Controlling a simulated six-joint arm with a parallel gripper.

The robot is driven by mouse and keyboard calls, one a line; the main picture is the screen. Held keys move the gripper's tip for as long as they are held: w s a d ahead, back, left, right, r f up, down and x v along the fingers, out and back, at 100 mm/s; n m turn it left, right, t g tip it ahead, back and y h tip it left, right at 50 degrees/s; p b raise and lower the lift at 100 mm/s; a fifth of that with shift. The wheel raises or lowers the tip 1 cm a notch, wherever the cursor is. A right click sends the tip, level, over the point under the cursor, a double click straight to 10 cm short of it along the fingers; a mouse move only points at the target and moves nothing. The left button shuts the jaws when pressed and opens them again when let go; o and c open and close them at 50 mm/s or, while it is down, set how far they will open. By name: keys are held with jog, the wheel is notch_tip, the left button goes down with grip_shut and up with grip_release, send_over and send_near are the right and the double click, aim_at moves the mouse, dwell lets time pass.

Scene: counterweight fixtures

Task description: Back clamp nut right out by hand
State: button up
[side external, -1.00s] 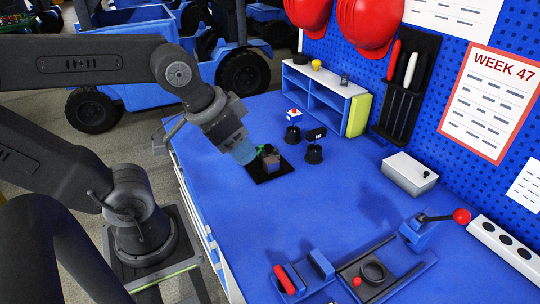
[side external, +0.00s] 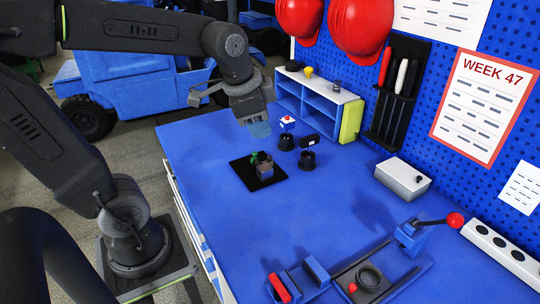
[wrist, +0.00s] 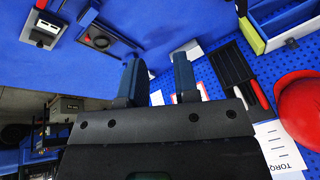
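A small dark grey fixture (side external: 264,169) with a green part (side external: 254,159) stands on a square black plate (side external: 248,182) on the blue bench. I cannot pick out a clamp nut on it at this size. My gripper (side external: 260,130) hangs in the air above and behind the plate, clear of the fixture. In the wrist view my gripper (wrist: 159,80) has its two fingers apart with nothing between them. The fixture is not seen in the wrist view.
A grey box (side external: 403,178) sits by the pegboard. A rail fixture with a dark ring (side external: 369,277) and a red-knobbed lever (side external: 455,220) is at front right. The bench middle is clear.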

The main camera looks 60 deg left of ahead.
jog(key=w+a+f+m+g, duration=0.1)
jog(key=w+a+m, duration=0.3)
jog(key=w+a, duration=0.15)
jog(key=m+g, duration=0.3)
jog(key=m, duration=0.7)
send_near(270, 155)
jog(key=shift+h, duration=0.3)
jog(key=f, duration=0.9)
jog(key=shift+w+a+f, duration=0.1)
jog(key=shift+a+f, duration=0.15)
jog(key=shift+f, duration=0.1)
grip_shut()
